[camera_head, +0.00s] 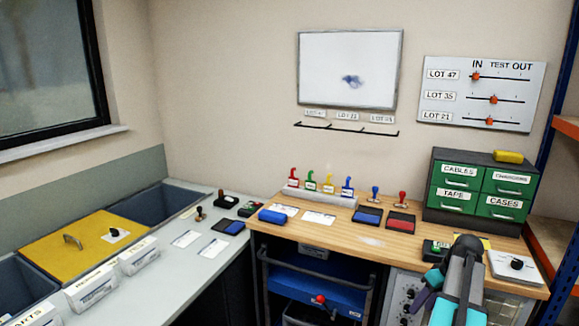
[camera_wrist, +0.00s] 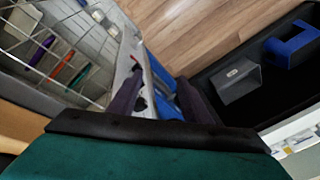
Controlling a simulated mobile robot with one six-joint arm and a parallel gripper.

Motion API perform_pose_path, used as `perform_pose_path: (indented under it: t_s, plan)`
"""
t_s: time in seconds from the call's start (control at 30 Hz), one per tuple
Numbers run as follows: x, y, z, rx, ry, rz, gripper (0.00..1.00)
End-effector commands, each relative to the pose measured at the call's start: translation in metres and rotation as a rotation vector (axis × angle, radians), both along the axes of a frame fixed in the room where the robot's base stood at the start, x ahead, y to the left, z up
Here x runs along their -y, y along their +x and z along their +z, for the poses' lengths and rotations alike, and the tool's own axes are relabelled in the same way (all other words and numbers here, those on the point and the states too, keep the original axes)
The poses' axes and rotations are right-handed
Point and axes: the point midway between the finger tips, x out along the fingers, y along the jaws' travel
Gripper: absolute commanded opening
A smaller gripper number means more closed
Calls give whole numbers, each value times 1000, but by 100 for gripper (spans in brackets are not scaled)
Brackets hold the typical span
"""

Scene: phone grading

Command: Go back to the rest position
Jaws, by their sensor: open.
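My gripper (camera_wrist: 157,92) shows in the wrist view as two dark fingers with a gap between them. It is open, and I see nothing held between the fingers. Beyond them are a wire basket (camera_wrist: 60,48), a wooden floor (camera_wrist: 190,30) and a dark tray (camera_wrist: 225,60). In the head view my arm rises at the lower right, in front of the wooden bench (camera_head: 345,240). The fingertips cannot be made out clearly there.
The bench bears a blue ink pad (camera_head: 367,217), a red ink pad (camera_head: 400,222), a stamp rack (camera_head: 322,196) and a green drawer cabinet (camera_head: 470,208). A white device (camera_head: 515,268) sits right of my arm. A grey counter (camera_head: 200,262) with a yellow lid (camera_head: 75,250) stands left.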

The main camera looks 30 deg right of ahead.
Motion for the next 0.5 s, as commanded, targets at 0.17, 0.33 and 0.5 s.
perform_pose_path:
  t_s: [0.17,0.33,0.5]
  plan:
    - [-52,31,-50,-59,39,11,44]
    - [-101,53,-95,-120,66,19,44]
    - [-153,66,-137,-182,84,28,44]
